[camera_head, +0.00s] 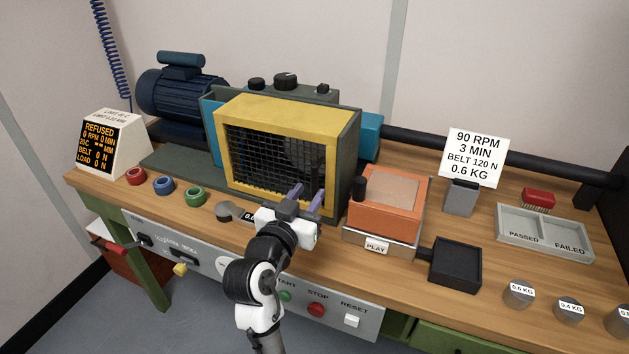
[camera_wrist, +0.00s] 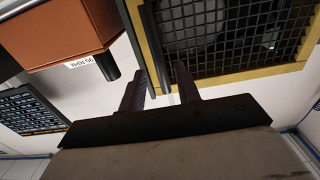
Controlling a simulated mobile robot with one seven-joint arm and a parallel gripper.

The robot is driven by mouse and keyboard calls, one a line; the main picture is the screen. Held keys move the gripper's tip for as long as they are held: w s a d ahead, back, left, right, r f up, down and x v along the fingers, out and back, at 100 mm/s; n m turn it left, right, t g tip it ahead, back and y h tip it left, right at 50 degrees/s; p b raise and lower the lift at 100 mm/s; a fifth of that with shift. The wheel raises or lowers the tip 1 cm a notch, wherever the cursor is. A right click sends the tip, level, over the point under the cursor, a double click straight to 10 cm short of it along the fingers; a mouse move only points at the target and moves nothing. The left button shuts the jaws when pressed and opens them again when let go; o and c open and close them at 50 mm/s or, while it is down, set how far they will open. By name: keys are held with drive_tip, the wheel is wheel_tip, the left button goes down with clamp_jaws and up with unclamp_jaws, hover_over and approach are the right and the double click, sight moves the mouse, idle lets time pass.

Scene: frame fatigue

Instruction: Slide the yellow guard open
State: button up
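The yellow guard (camera_head: 285,113) is a yellow frame with dark wire mesh on the front of the teal and grey machine. It covers the machine's front opening, and dark round parts show behind the mesh. In the wrist view its yellow edge (camera_wrist: 233,78) and mesh fill the upper right. My gripper (camera_head: 309,190) is at the guard's lower right corner with its two purple fingers apart.
An orange box (camera_head: 388,205) with a black knob stands close to the right of my gripper. A black tray (camera_head: 455,263) and a grey passed/failed tray (camera_head: 545,232) lie further right. Red, blue and green rings (camera_head: 164,185) lie left. A display (camera_head: 100,135) reads REFUSED.

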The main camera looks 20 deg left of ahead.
sight(313, 187)
drive_tip(key=shift+w+p, duration=0.5)
drive_tip(key=shift+w, duration=1.75)
drive_tip(key=shift+c, duration=0.2)
clamp_jaws()
